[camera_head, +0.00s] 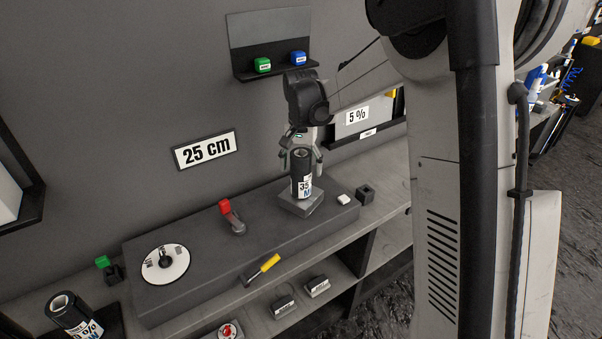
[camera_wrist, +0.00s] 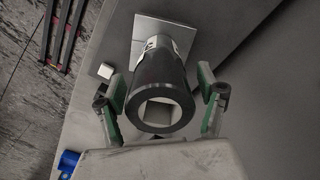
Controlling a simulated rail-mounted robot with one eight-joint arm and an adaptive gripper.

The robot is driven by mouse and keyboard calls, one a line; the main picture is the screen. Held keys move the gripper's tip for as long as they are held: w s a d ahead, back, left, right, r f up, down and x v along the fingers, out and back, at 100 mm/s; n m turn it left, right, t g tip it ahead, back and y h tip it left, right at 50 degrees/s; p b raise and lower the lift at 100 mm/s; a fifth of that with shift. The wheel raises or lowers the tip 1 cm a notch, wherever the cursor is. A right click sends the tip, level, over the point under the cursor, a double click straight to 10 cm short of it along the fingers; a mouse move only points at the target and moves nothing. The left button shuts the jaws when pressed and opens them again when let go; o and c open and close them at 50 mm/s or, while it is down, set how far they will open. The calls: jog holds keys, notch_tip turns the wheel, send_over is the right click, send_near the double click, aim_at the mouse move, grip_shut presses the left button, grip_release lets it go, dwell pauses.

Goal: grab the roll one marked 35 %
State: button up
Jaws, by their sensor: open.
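The roll marked 35 (camera_head: 302,174) is a black cylinder with a white label. It stands upright on a small grey square base (camera_head: 302,203) on the raised dark bench. My gripper (camera_head: 302,160) points down at its top, with one finger on each side. In the wrist view the roll (camera_wrist: 158,95) shows its hollow upper end between the green-padded fingers of my gripper (camera_wrist: 163,108). The fingers are open, with a visible gap to the roll on each side. The square base (camera_wrist: 150,30) shows beyond the roll.
Another black roll (camera_head: 70,312) stands at the lower left. A white disc (camera_head: 165,264), a red-topped tool (camera_head: 231,214), a yellow-handled tool (camera_head: 262,269) and a small white block (camera_head: 344,199) lie around the bench.

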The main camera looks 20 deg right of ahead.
jog(key=shift+f, duration=0.25)
jog(key=c, duration=1.6)
jog(key=shift+r, duration=0.1)
jog(key=shift+c, duration=0.2)
